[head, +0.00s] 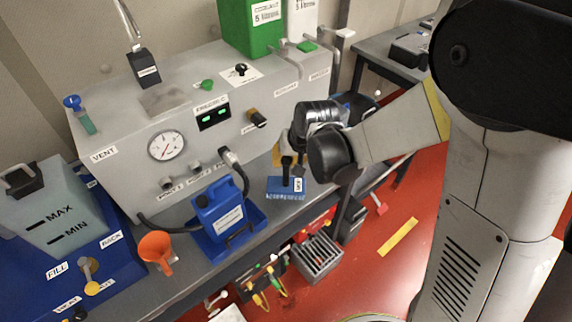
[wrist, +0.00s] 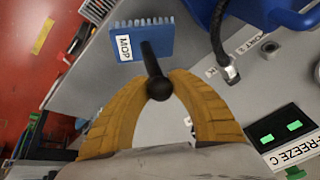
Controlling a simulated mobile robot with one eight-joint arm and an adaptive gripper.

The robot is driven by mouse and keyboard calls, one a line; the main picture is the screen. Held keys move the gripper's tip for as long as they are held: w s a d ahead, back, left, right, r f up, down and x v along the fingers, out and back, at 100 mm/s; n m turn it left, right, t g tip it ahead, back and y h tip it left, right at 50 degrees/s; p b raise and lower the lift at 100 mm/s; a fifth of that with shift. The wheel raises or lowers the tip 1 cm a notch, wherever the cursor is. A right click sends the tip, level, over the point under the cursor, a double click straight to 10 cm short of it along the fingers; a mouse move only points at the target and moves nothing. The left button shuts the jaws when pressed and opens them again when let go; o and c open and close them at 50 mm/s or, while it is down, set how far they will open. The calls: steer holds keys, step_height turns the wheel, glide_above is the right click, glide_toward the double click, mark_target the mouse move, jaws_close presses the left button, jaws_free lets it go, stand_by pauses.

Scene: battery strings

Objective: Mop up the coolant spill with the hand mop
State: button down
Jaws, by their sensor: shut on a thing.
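The hand mop is a blue block (head: 287,188) with a "MOP" label, pale bristles and a black upright handle. In the head view it is at the bench's front part, right of the blue jug; I cannot tell whether it touches the bench. It also shows in the wrist view as a blue block (wrist: 150,40) beyond my fingers. My gripper (wrist: 157,85) has its yellow fingers shut on the mop's black handle. In the head view my wrist partly hides the fingers. I cannot clearly make out a coolant puddle; a darker patch (head: 168,97) shows on the machine's top.
A blue jug (head: 222,212) stands in a blue tray left of the mop, with a hose nozzle (head: 231,156) above. An orange funnel (head: 157,248) is further left. The grey machine (head: 120,125) with gauge backs the bench. A grey crate (head: 318,258) is below the bench.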

steer(key=shift+r+p, duration=0.85)
steer(key=shift+r, duration=0.75)
